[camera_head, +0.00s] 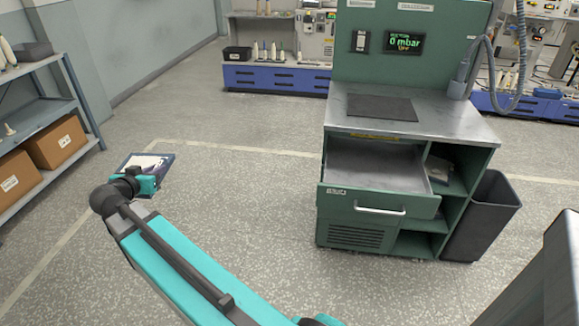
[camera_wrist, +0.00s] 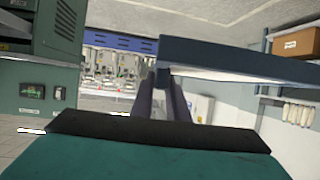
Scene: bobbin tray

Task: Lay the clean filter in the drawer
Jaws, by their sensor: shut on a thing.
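My gripper (camera_head: 148,181) is at the left in the head view, out over open floor and well apart from the cabinet. It is shut on a flat filter (camera_head: 143,163) with a dark blue frame and a pale face. In the wrist view my gripper's fingers (camera_wrist: 162,88) meet the filter's blue frame (camera_wrist: 245,58), which stretches to the right. The far side of the filter is hidden there. The drawer (camera_head: 343,197) of the green cabinet is pulled open, and its grey inside looks empty.
The cabinet's metal top (camera_head: 460,128) bears a dark mat (camera_head: 382,107). A hose (camera_head: 522,70) hangs at its right, above a dark bin (camera_head: 482,215). Shelves with boxes (camera_head: 57,142) stand at the left. The floor between filter and cabinet is clear.

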